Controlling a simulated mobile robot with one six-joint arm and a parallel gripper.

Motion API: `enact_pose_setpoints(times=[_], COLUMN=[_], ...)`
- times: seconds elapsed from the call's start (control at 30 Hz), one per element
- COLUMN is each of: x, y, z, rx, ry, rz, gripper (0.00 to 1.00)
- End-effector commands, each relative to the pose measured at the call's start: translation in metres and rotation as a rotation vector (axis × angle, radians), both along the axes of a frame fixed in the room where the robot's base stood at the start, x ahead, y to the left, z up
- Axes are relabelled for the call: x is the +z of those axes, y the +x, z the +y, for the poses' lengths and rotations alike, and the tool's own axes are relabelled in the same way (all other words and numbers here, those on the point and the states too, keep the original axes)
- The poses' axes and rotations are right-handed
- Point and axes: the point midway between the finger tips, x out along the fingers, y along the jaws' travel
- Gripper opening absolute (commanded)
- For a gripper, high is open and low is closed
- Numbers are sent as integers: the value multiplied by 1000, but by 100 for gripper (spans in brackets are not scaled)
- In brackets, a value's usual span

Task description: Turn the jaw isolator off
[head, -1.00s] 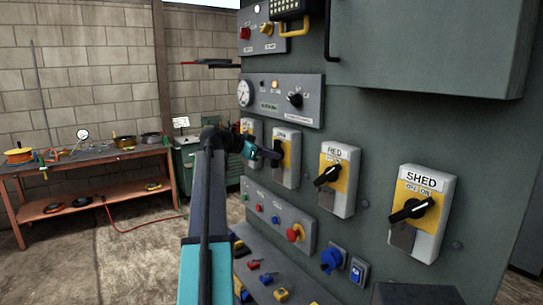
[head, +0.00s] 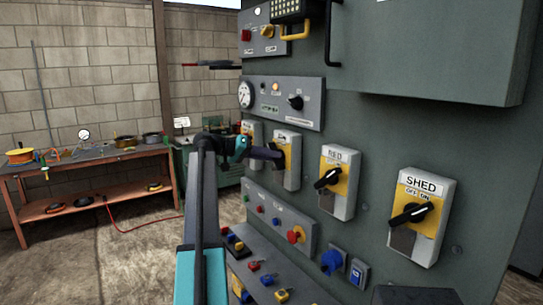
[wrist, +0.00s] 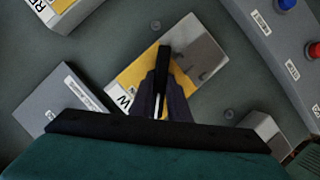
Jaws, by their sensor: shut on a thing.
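The isolator with a label ending in W (wrist: 210,57) has a yellow plate and a grey box on the green cabinet. Its black rotary handle (wrist: 164,58) stands between my fingers in the wrist view. My gripper (wrist: 162,92) is shut on that handle. In the head view my gripper (head: 275,156) reaches from the left to this isolator (head: 292,168), the one just left of the RED isolator (head: 339,181). My gripper hides most of the handle there, and its label cannot be read.
The SHED isolator (head: 420,216) is at the right; another isolator (head: 252,130) is partly hidden behind my gripper. Below are a red mushroom button (head: 296,235) and a blue socket (head: 331,261). A workbench (head: 90,170) stands at the left wall.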

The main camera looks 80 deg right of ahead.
Motion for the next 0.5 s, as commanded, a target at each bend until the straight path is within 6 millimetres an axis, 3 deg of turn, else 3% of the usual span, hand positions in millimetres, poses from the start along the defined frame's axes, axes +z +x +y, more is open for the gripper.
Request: enact_pose_setpoints(times=[0.5], x=[0], y=[2], z=[-1], rx=[4], ry=[65], rz=[63], gripper=[0])
